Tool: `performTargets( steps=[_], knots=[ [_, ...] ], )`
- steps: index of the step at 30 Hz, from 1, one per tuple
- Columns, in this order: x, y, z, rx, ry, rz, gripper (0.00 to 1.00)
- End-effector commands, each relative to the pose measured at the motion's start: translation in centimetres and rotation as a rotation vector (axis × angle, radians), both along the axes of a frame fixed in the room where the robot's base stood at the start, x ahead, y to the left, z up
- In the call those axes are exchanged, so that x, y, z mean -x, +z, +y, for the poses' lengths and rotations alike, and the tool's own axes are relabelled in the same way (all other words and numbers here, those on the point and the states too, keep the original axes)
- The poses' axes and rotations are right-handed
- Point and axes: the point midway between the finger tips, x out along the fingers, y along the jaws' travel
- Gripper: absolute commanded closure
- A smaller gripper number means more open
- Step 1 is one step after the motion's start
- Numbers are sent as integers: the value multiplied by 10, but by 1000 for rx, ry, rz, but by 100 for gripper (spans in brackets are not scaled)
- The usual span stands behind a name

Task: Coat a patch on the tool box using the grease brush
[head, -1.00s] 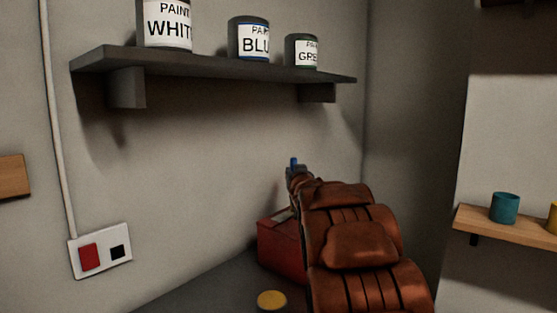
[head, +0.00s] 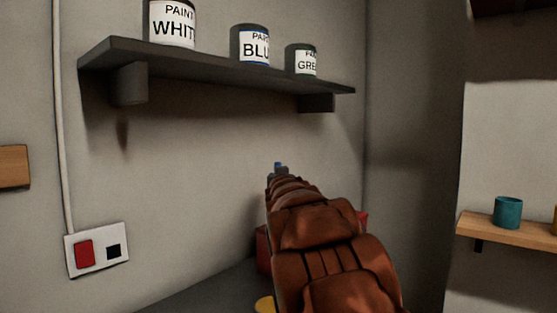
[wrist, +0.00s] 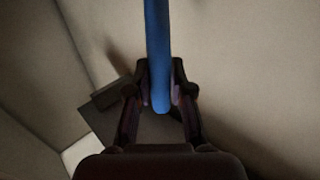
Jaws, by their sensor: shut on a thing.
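The red tool box (head: 263,250) stands on the dark counter in the head view. My arm hides most of it, and only its left edge and a sliver at the right show. My gripper (wrist: 160,80) is shut on a blue handle, which I take to be the grease brush (wrist: 158,40). The handle runs up out of the top of the wrist view, so the bristles do not show. In the head view a small blue tip of the brush (head: 278,164) shows above the far end of my arm. The coated patch, if any, is hidden.
A round yellow-topped thing (head: 265,304) is on the dark counter (head: 215,290) in front of the tool box. A dark shelf (head: 215,65) with paint cans is on the wall above. A teal cup (head: 508,212) stands on a wooden shelf (head: 500,229) at right.

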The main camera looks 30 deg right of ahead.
Motion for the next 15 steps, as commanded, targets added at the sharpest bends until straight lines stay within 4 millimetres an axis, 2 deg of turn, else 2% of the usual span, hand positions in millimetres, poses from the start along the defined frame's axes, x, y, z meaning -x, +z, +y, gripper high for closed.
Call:
performTargets(
  steps=[1, 15],
  knots=[
    [0, 13, 1, 3, 3, -8, 100],
    [-2, 53, 3, 2, 7, -4, 100]
  ],
)
